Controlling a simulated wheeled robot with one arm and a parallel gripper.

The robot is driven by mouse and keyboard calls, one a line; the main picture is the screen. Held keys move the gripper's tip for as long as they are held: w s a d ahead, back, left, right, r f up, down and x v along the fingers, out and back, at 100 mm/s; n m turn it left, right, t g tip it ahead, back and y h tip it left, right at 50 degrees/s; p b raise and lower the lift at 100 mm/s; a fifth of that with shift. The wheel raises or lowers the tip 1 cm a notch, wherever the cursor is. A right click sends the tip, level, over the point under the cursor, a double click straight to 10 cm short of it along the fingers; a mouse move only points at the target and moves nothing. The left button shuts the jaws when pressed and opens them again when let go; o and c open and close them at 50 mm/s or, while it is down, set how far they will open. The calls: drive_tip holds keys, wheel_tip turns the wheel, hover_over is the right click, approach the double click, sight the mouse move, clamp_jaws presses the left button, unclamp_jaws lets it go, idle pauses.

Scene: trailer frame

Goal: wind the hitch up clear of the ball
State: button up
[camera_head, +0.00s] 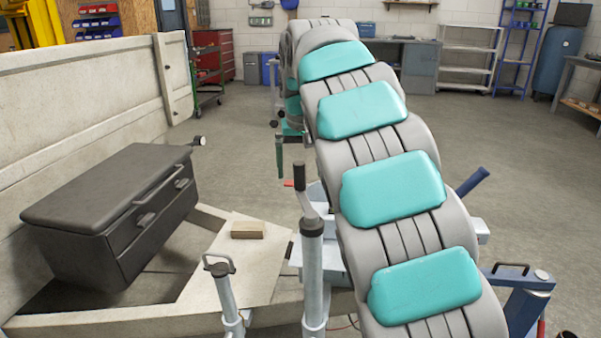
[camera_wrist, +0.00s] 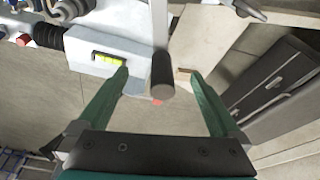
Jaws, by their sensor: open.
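The crank of the jockey stand, with its black grip (camera_head: 299,172), stands upright on a grey post (camera_head: 312,265) in the head view. In the wrist view the black grip (camera_wrist: 163,70) and its pale shaft lie between the green fingers of my gripper (camera_wrist: 158,76). The fingers are spread, with gaps to the grip on both sides. In the head view my gripper (camera_head: 281,160) hangs near the grip; my arm hides part of it. The pale hitch housing (camera_wrist: 108,50) carries a yellow-green spirit level (camera_wrist: 108,58). I cannot make out the ball.
A dark toolbox (camera_head: 95,205) sits on the trailer frame at left, beside the trailer's pale side wall (camera_head: 75,110). A small wooden block (camera_head: 247,230) lies on a board. A handled post (camera_head: 226,292) stands front left, a blue one (camera_head: 520,300) at right.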

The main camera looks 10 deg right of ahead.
wheel_tip(320, 180, up, 5)
drive_tip(key=shift+w+f, duration=0.1)
drive_tip(key=shift+w+v, duration=0.2)
drive_tip(key=shift+v, duration=0.65)
drive_tip(key=shift+s, duration=0.1)
drive_tip(key=s+d+f+g, duration=0.1)
drive_tip(key=s+f, duration=0.7)
drive_tip(key=s, duration=0.6)
drive_tip(key=s+d+f+g, duration=0.2)
drive_tip(key=s+f, duration=0.6)
drive_tip(key=s, duration=0.7)
drive_tip(key=s+d+f+g, duration=0.1)
drive_tip(key=s+d+f, duration=0.1)
drive_tip(key=s+f, duration=0.6)
drive_tip(key=s, duration=0.7)
drive_tip(key=shift+n+g, duration=0.3)
drive_tip(key=shift+f, duration=0.1)
